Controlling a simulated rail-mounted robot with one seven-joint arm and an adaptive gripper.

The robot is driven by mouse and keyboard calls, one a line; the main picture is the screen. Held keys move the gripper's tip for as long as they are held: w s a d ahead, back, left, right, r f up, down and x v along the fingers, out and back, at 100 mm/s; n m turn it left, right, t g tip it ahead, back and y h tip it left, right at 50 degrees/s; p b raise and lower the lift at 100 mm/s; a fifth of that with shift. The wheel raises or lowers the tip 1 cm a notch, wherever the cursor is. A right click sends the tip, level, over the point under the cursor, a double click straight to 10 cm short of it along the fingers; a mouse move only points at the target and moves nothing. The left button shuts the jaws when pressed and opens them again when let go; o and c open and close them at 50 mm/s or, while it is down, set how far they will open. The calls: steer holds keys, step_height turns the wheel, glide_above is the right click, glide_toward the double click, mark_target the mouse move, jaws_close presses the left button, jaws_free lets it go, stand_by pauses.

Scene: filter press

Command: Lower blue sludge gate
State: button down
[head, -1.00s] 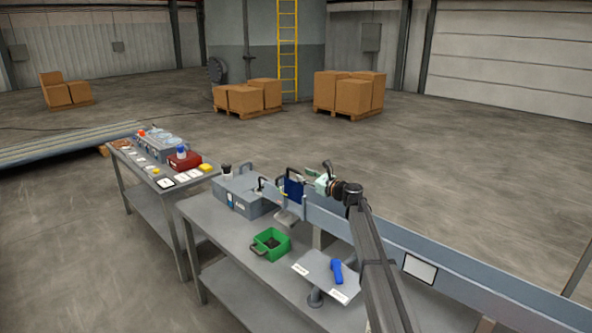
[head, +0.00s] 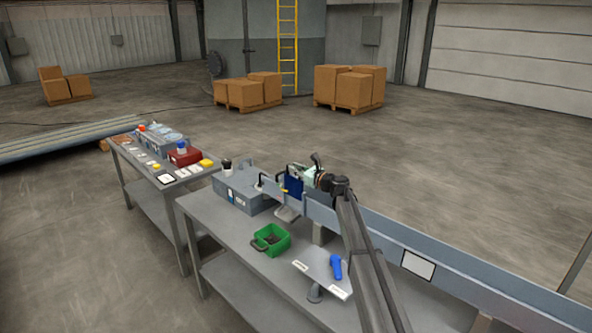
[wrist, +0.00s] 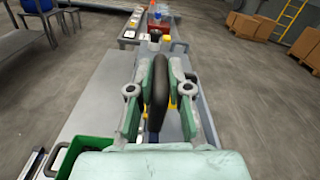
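The blue sludge gate (head: 294,188) stands upright at the left part of the long grey trough, with much of its blue panel showing above the trough wall. In the head view my gripper (head: 295,170) is at the top of the gate and hides most of its handle. In the wrist view the gate's dark handle (wrist: 157,92) stands between the two green fingers of my gripper (wrist: 158,65). The fingers are apart, with a visible gap on the right side of the handle. Contact on the left side is hard to tell. A sliver of blue shows below the handle.
The trough (head: 365,230) runs right from the gate. On the bench are a grey box (head: 243,190) at the left, a green bin (head: 270,240), and a stand (head: 318,265) with a blue tool (head: 336,267). A second table (head: 165,180) holds small items.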

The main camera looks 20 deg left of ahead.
mark_target(299, 186)
step_height(299, 186, down, 7)
steer(key=b, duration=0.5)
steer(key=shift+f, duration=0.2)
steer(key=c, duration=1.1)
jaws_free()
steer(key=shift+f, duration=0.1)
steer(key=shift+c, duration=0.2)
steer(key=shift+d, duration=0.15)
steer(key=shift+s+d, duration=0.3)
steer(key=shift+d, duration=0.25)
steer(key=v, duration=1)
steer(key=shift+d, duration=0.3)
